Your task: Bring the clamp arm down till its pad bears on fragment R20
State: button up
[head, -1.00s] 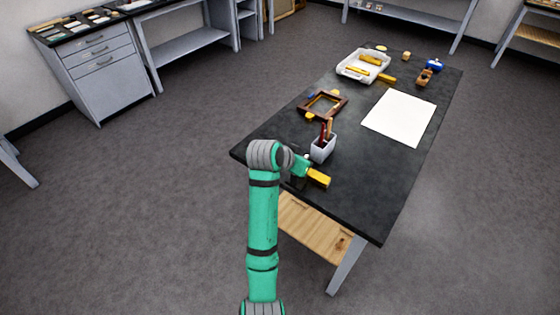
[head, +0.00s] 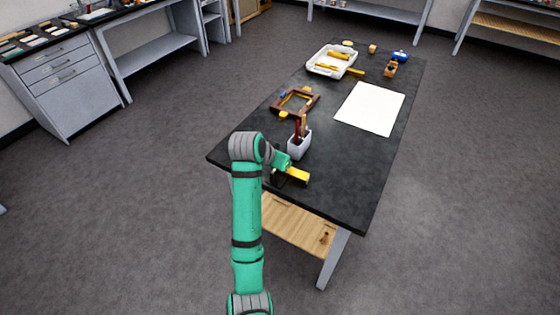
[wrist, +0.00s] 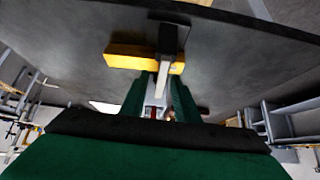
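My gripper (head: 283,178) is low over the near end of the dark table, beside a yellow block (head: 298,174). No label is readable, so I cannot tell which piece is fragment R20. I cannot make out a clamp arm or its pad for sure.
A white cup (head: 299,145) with upright tools stands close behind my gripper. A white tray (head: 313,65) with yellow pieces is at the back. A white sheet (head: 370,108) lies at right. The table's near right part is bare.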

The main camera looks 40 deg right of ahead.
jog(key=shift+r, duration=0.1)
jog(key=v, duration=1)
jog(key=shift+a+r, duration=0.2)
jog(key=shift+s, duration=0.1)
jog(key=shift+c, duration=0.3)
